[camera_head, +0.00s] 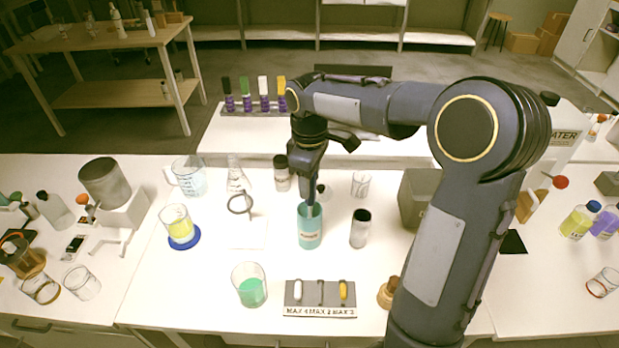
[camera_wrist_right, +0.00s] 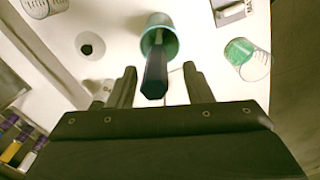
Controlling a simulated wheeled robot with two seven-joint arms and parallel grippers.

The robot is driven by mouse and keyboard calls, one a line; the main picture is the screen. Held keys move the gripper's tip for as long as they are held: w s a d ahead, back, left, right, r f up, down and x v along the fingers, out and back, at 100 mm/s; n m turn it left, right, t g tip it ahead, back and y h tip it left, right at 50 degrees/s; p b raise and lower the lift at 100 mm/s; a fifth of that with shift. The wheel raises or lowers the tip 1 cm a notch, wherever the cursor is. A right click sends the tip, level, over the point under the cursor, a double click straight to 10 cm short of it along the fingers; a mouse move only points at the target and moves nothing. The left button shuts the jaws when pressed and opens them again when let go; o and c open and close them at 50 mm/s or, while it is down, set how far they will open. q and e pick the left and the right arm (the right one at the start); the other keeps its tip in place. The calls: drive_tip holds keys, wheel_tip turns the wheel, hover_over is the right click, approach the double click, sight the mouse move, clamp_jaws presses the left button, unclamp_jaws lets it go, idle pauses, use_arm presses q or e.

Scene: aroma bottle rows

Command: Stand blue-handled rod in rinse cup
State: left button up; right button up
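The rinse cup (camera_head: 309,232) is a teal cup with a pale label, upright near the middle of the table. It also shows in the wrist view (camera_wrist_right: 171,46). The rod with the dark blue handle (camera_wrist_right: 155,78) stands in the cup, its handle pointing up toward the wrist camera. In the head view my right gripper largely hides the handle. My right gripper (camera_head: 309,180) is directly above the cup. In the wrist view its two fingers (camera_wrist_right: 160,69) are spread apart, with the handle between them and gaps on both sides. My left gripper is not in view.
A beaker of green liquid (camera_head: 251,291) and a small grey rack (camera_head: 320,311) stand in front of the cup. A dark-topped jar (camera_head: 360,230) is close on its right. A ring stand (camera_head: 246,234) and a yellow beaker (camera_head: 178,224) are on the left.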

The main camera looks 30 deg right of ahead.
wheel_tip(320, 180, up, 8)
drive_tip(key=shift+f, duration=0.1)
idle(0.5)
idle(0.8)
